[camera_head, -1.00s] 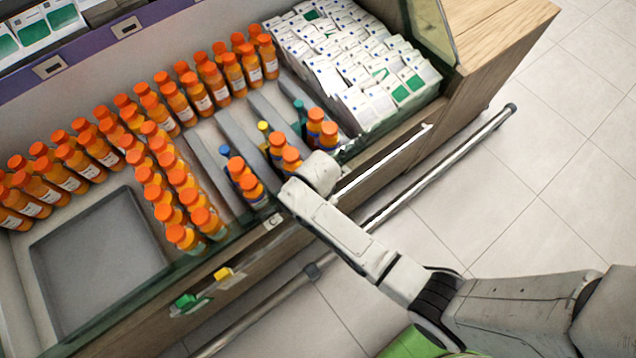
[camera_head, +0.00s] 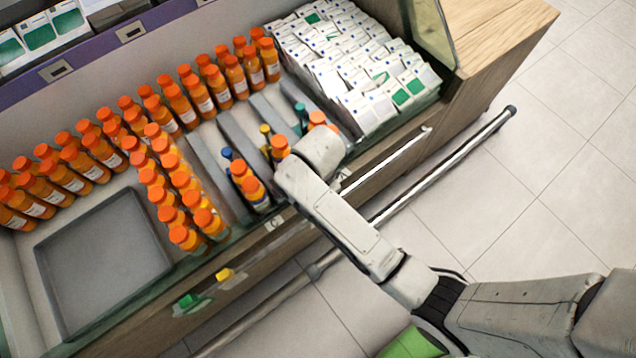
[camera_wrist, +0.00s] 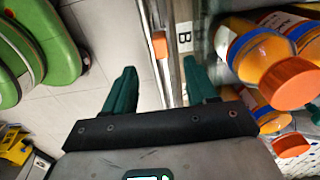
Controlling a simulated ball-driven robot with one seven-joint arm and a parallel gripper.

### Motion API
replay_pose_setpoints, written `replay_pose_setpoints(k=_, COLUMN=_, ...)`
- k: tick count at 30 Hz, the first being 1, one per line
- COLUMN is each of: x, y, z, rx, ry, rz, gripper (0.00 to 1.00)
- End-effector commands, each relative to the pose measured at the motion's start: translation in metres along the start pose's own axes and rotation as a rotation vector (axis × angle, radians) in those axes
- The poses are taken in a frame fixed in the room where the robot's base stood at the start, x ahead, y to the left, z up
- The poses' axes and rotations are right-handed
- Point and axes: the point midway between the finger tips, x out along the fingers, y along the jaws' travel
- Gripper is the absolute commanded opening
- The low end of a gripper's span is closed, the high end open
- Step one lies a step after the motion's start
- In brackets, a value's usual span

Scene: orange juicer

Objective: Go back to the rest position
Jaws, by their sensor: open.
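My gripper (camera_wrist: 158,85) shows in the wrist view with its two green fingers spread apart and nothing between them. Beyond the fingers lie the floor and a metal edge with a "B" label (camera_wrist: 185,42). Orange-capped bottles (camera_wrist: 262,52) stand just to the right of the fingers, apart from them. In the head view my arm reaches from the lower right to the front edge of the display case, over the short rows of bottles (camera_head: 250,186). The fingers are not visible in that view.
The case holds long rows of orange bottles (camera_head: 172,190), an empty grey tray (camera_head: 100,262) and white cartons (camera_head: 350,62). A metal rail (camera_head: 445,165) runs along its front. Open tiled floor (camera_head: 540,225) lies to the right.

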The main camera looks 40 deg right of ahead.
Motion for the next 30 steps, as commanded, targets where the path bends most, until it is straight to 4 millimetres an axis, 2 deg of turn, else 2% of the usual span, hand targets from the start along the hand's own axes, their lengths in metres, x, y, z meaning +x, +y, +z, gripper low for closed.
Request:
replay_pose_setpoints(k=3, x=-0.006, y=0.0, z=0.0, rx=0.0, ry=0.0, rz=0.0, gripper=0.57)
replay_pose_setpoints(k=11, x=-0.007, y=0.002, z=0.0, rx=-0.006, ry=0.0, rz=0.002, gripper=0.57)
replay_pose_setpoints(k=14, x=-0.007, y=0.009, z=-0.003, rx=-0.058, ry=-0.003, rz=0.0, gripper=0.57)
replay_pose_setpoints(k=20, x=-0.014, y=0.045, z=-0.02, rx=-0.379, ry=-0.01, rz=-0.021, gripper=0.57)
replay_pose_setpoints(k=30, x=-0.044, y=0.121, z=-0.058, rx=-1.088, ry=0.03, rz=-0.06, gripper=0.57)
